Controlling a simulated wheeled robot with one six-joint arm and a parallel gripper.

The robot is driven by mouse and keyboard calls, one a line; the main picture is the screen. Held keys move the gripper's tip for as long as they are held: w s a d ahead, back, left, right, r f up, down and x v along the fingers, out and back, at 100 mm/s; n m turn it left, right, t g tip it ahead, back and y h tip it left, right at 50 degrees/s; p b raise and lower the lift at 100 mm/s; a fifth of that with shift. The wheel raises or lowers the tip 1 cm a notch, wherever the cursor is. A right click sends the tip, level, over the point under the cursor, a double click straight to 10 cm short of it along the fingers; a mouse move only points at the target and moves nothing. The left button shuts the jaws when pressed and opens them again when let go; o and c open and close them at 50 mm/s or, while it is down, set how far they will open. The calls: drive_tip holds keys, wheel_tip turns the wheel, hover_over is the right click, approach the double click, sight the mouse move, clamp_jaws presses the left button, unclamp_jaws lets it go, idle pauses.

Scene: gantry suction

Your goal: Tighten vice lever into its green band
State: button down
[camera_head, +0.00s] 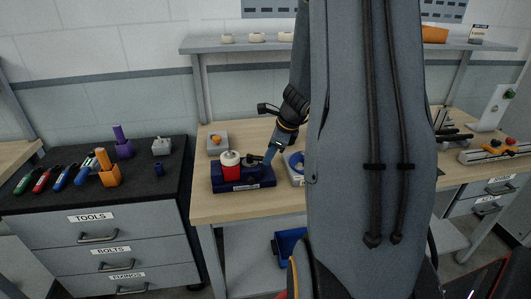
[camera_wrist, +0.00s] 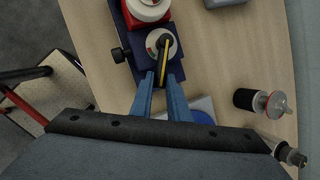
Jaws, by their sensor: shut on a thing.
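The vice is a dark blue block (camera_head: 243,179) with a red cylinder (camera_head: 231,172) under a white top, on the wooden bench. In the wrist view its blue base (camera_wrist: 140,62) carries a round pale dial (camera_wrist: 153,38) with small red and green marks. A black-and-yellow lever (camera_wrist: 165,52) runs from the dial's middle toward my gripper (camera_wrist: 162,80). My gripper's blue fingers are shut on the lever's outer end. It also shows in the head view (camera_head: 269,154), at the right of the block. I cannot tell whether the lever lies within the green band.
A white tray with a blue disc (camera_wrist: 203,116) lies close to my gripper. A black cylinder with a clear disc (camera_wrist: 265,102) lies farther right. A grey block with an orange top (camera_head: 216,144) stands behind the vice. A tool cabinet (camera_head: 97,230) stands left.

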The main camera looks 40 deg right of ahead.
drive_tip(key=shift+s+a+m+h, duration=0.2)
drive_tip(key=shift+a+m+h, duration=0.1)
drive_tip(key=shift+m, duration=0.4)
drive_tip(key=c, duration=1.7)
unclamp_jaws()
drive_tip(key=shift+a, duration=0.1)
drive_tip(key=shift+p+v, duration=0.3)
drive_tip(key=shift+v, duration=3.65)
